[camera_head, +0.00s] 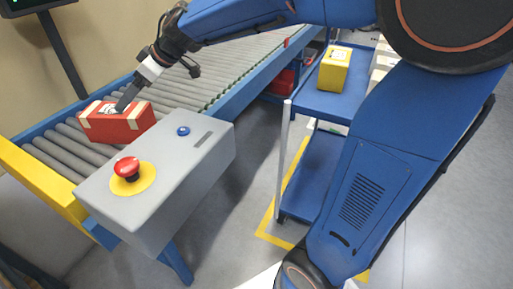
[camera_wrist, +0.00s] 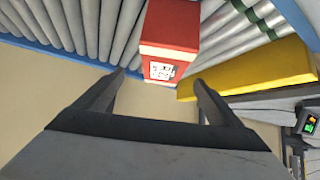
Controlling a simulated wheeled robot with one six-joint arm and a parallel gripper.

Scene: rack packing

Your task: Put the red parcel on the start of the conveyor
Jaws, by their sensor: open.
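The red parcel (camera_head: 117,123), with tan tape and a white label, lies on the grey rollers of the conveyor (camera_head: 62,152) at its near end, close to the yellow end bar. My gripper (camera_head: 124,104) is at the parcel's top in the head view. In the wrist view the parcel (camera_wrist: 168,34) shows beyond and between the fingertips of my gripper (camera_wrist: 157,78). The fingers are spread, with a visible gap to the parcel on both sides. The parcel's underside is hidden.
A grey control box (camera_head: 165,185) with a red stop button stands beside the conveyor's near end. A yellow parcel (camera_head: 335,69) sits on a blue cart (camera_head: 318,103) at the right. A dark screen (camera_head: 25,5) stands at upper left. Open floor lies between box and cart.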

